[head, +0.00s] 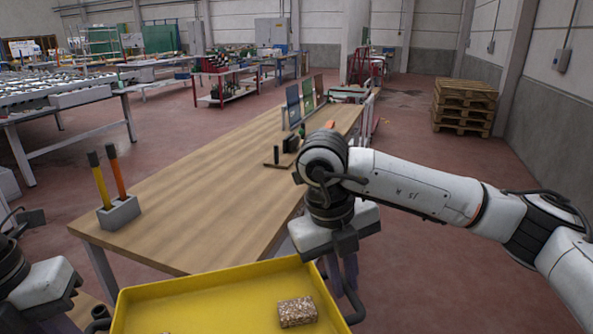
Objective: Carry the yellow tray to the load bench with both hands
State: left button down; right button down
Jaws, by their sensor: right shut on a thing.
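The yellow tray (200,305) is at the bottom middle of the head view, in front of the bench's near end; its lower part is cut off by the frame. A speckled brown block (297,312) lies in it. My right gripper (345,300) points down at the tray's right edge and is shut on it; the fingertips are partly hidden. My left arm comes in at the lower left beside the tray's left side, but its fingers are out of frame. A long wooden-topped bench (200,205) stands just beyond the tray; I cannot tell if it is the load bench.
A grey holder (119,213) with two upright handled tools stands on the bench's left corner. Dark fixtures (284,150) and upright panels (293,105) stand toward its far end. The bench's middle is clear. Stacked pallets (463,107) stand at the right; a roller table (60,90) is at the left.

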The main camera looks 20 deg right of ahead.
aim_at(250, 194)
jog(key=z, duration=1.5)
jog(key=i, duration=3.2)
jog(key=u, duration=3.25)
jog(key=i, duration=0.5)
jog(key=z, duration=0.05)
